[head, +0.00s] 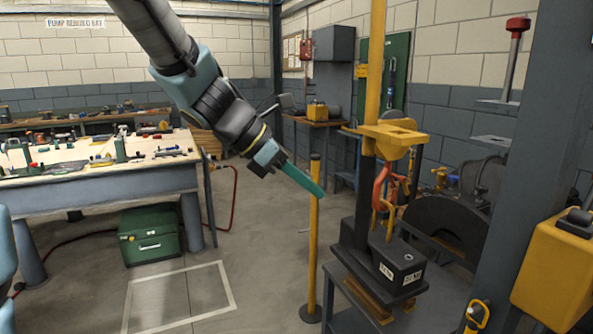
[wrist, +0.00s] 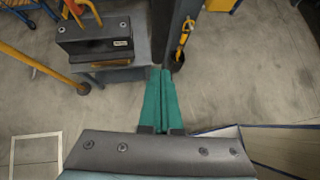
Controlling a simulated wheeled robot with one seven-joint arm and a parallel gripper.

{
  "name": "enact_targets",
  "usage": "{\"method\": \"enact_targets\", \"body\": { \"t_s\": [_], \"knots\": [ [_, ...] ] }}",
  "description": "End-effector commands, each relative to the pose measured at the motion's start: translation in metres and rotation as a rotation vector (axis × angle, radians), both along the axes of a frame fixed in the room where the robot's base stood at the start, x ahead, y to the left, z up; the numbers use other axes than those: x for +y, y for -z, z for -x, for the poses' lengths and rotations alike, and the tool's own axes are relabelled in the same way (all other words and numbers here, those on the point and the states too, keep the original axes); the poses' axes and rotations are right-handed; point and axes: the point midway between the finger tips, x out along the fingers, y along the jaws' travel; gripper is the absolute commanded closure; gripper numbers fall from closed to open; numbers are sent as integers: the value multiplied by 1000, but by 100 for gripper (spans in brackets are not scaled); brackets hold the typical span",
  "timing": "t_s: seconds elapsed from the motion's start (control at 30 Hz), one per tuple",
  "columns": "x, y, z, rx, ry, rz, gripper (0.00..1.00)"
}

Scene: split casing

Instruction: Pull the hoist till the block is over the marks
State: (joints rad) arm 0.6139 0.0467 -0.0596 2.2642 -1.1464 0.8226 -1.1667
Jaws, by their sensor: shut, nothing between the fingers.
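The hoist (head: 400,134) is a yellow trolley on a yellow upright at the right of the head view. An orange hook (head: 380,187) hangs below it. Beneath is a dark block (head: 372,250) with yellow lifting loops and white labels; it also shows at upper left in the wrist view (wrist: 92,42). The block is above a grey stand; I cannot tell if its weight rests there. A white painted outline (head: 228,284) on the floor may be the marks. My gripper (head: 322,193), with teal fingers, is shut and empty, in the air left of the block in the head view.
A yellow post (head: 314,240) stands on the floor left of the stand (head: 352,309). A dark column (head: 525,200) and a yellow box (head: 555,270) are at right. A workbench (head: 95,182) and green toolbox (head: 150,235) are at left.

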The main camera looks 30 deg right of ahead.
Motion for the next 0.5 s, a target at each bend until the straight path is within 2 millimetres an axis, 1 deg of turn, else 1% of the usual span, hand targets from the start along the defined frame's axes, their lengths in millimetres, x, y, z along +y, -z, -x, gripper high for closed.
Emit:
{"method": "enact_targets", "body": {
  "t_s": [0.03,0.17,0.23,0.3,0.4,0.5],
  "knots": [
    [-7,8,3,4,2,-4,100],
    [-25,25,8,3,2,-4,100],
    [-37,21,10,0,4,-1,100],
    [-46,22,13,1,4,-2,100],
    [-56,22,15,0,3,-1,100],
    [-61,23,16,0,1,-1,100]
  ]
}}
